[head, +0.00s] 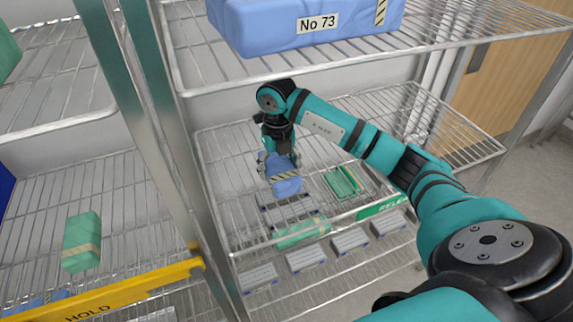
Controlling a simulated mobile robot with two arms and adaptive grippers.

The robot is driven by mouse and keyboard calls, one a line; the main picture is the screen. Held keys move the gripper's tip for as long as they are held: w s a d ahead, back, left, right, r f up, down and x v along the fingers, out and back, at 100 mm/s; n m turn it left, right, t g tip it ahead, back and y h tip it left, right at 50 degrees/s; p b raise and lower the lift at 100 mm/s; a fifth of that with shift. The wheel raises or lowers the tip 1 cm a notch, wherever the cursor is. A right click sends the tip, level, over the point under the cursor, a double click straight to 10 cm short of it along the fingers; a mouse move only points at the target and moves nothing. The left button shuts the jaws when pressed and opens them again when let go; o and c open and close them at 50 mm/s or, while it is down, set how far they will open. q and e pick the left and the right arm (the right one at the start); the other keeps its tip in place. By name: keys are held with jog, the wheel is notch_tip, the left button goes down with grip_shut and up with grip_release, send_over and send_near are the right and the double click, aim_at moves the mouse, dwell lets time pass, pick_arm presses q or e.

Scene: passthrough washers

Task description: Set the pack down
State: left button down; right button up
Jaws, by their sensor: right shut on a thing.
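A small blue pack (286,186) with a striped black-and-cream band hangs below my right gripper (279,162). My right gripper points down and is shut on the pack. It reaches in between the upper and middle wire shelves of the right-hand rack. The pack is over the middle wire shelf (235,170); I cannot tell whether it touches the wires. My left gripper is not in view.
A green tray-like item (345,182) lies to the right of the pack. A green pack (303,232) and several grey labelled boxes (306,258) show lower down. A large blue pack marked No 73 (300,22) sits on the upper shelf. A metal post (170,150) and yellow HOLD bar (110,288) stand left.

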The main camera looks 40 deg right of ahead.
jog(key=f, duration=0.1)
jog(key=f+p, duration=0.1)
jog(key=f, duration=0.1)
jog(key=shift+w+a, duration=0.1)
jog(key=shift+w, duration=0.1)
jog(key=shift+f, duration=0.8)
jog(key=o, duration=1.4)
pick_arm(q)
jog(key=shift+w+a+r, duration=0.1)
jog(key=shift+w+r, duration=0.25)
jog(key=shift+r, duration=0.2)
